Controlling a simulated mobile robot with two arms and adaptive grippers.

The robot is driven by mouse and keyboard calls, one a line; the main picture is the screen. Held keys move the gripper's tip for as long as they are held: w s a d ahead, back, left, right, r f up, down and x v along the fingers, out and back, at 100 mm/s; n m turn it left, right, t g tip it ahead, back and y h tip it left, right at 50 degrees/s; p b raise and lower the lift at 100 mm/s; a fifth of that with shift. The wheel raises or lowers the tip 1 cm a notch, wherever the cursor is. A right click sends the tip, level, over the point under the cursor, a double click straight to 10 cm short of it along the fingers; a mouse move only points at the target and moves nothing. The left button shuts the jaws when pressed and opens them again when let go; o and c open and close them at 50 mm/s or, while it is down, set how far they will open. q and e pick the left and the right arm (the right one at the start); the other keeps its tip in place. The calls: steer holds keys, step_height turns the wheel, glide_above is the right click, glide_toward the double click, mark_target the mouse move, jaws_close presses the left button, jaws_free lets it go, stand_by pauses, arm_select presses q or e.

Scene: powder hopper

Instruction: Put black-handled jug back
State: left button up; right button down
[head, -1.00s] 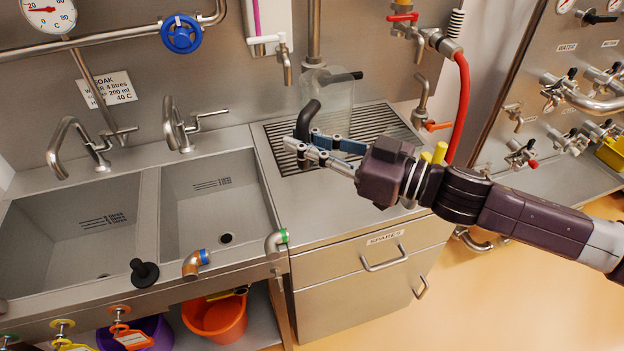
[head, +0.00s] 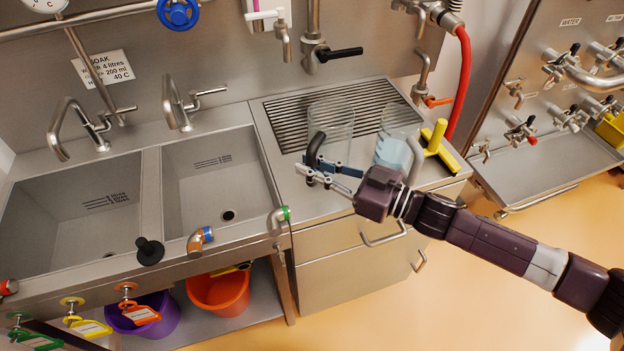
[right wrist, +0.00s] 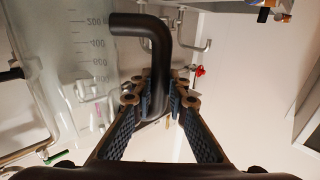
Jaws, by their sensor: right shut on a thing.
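The clear black-handled jug (head: 335,118) is upright at the front part of the drain grille (head: 370,95), on the steel counter. I cannot tell whether its base touches the surface. My right gripper (head: 312,168) is shut on its black handle (head: 314,148). In the right wrist view the black handle (right wrist: 158,60) sits between the finger pads (right wrist: 160,100), with the graduated clear wall (right wrist: 75,80) to the left. My left gripper is not in view.
A second clear jug (head: 400,118) with a grey handle and pale blue contents stands close to the right. A yellow squeegee (head: 436,140) is beside it. A black-levered tap (head: 335,53) is behind the grille.

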mark_target(315, 184)
step_height(315, 184, down, 5)
steer(key=shift+r, duration=0.2)
steer(key=shift+f, duration=0.2)
steer(key=shift+f, duration=0.1)
steer(key=c, duration=1.9)
jaws_free()
